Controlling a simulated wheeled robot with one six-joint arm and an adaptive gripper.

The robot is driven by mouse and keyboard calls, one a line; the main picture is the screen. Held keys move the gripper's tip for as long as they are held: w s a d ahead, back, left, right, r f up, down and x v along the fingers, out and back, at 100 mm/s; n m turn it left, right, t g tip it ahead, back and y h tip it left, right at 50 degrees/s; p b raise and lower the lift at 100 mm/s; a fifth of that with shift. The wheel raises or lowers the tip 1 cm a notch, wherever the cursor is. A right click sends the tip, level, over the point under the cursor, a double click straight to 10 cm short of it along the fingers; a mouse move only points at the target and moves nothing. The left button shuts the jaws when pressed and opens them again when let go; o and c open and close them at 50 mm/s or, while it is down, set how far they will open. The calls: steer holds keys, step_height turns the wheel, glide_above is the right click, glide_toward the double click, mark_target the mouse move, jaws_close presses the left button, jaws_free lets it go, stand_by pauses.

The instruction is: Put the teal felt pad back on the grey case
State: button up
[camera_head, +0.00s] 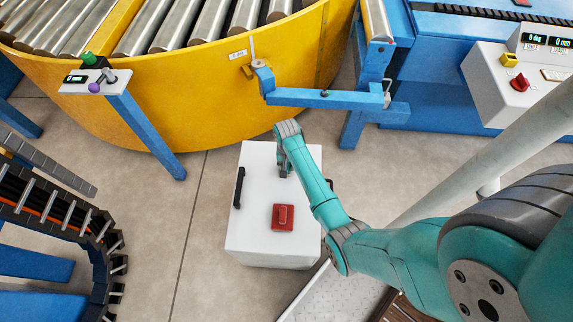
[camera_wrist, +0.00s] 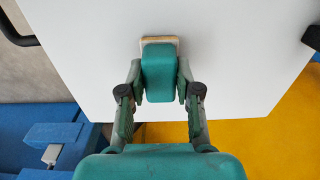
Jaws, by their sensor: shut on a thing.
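The grey case (camera_head: 256,180) shows as a pale, nearly white box on the floor in the head view. Its flat top fills the middle of the wrist view (camera_wrist: 235,60). My gripper (camera_wrist: 159,68) is shut on the teal felt pad (camera_wrist: 159,80), a teal block with a tan layer at its far end. In the head view my gripper (camera_head: 285,170) points down over the upper right part of the case top. The pad is not clear there. I cannot tell whether the pad touches the case.
A red block (camera_head: 283,217) with a raised grip lies on the case top, nearer the front. A black handle (camera_head: 239,187) runs along the case's left side. A yellow curved conveyor wall (camera_head: 200,90) and a blue hinged arm (camera_head: 325,97) stand behind. The left part of the top is clear.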

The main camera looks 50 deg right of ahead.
steer(key=o, duration=1)
steer(key=shift+r, duration=0.1)
step_height(320, 180, up, 12)
steer(key=shift+f, duration=0.1)
